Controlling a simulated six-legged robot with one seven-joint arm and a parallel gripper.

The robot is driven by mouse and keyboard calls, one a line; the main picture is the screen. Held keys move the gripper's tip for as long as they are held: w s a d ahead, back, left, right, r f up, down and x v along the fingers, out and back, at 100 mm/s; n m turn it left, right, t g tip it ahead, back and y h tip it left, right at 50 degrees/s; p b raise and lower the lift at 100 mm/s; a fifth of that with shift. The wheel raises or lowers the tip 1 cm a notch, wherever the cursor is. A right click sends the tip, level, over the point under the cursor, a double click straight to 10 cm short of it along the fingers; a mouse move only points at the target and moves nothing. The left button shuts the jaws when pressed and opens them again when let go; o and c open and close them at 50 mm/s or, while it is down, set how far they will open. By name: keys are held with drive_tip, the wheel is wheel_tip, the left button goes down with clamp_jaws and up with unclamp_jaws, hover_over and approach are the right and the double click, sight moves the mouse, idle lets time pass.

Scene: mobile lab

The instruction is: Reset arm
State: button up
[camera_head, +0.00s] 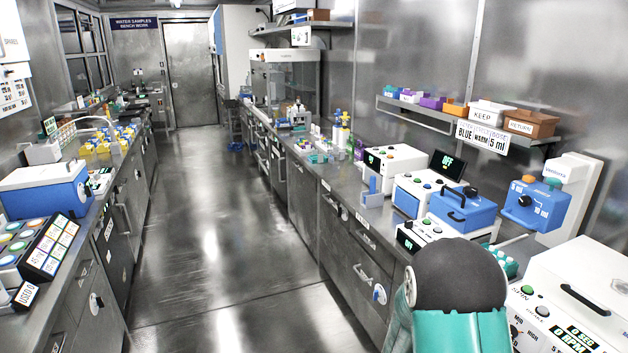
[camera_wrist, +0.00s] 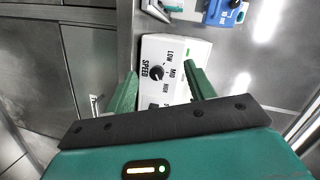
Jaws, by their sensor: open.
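My gripper (camera_wrist: 163,92) shows in the wrist view with its two green fingers spread apart and nothing between them. Beyond the fingers is a white device (camera_wrist: 165,48) with a black knob and the labels SPEED, LOW, MID and HIGH. I cannot tell how far the fingertips are from it. In the head view my teal and dark arm (camera_head: 455,290) shows at the bottom right, in front of the right bench. The gripper's fingers are hidden there.
The right bench (camera_head: 325,180) carries white devices, a blue-lidded box (camera_head: 462,207) and a blue dispenser (camera_head: 540,205). At the bottom right is a large white machine (camera_head: 575,285) with a 0 RPM display. The aisle floor (camera_head: 210,210) between is clear.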

drive_tip(key=s+a+r+n+t+y, duration=0.1)
drive_tip(key=a+r+n+t+y, duration=0.2)
drive_tip(key=a+r+n+y, duration=1.3)
drive_tip(key=s+a+r+n+g, duration=0.1)
drive_tip(key=s+r+n, duration=0.1)
drive_tip(key=s, duration=0.5)
drive_tip(key=s+a+r+n+g+h, duration=0.1)
drive_tip(key=s+n, duration=0.3)
drive_tip(key=s, duration=0.4)
drive_tip(key=s+a+r+n+g+h, duration=0.1)
drive_tip(key=s+a+r+n+g, duration=0.1)
drive_tip(key=s, duration=0.6)
drive_tip(key=shift+s+a+r+n+g, duration=0.4)
drive_tip(key=shift+n+g, duration=0.3)
drive_tip(key=shift+n, duration=0.4)
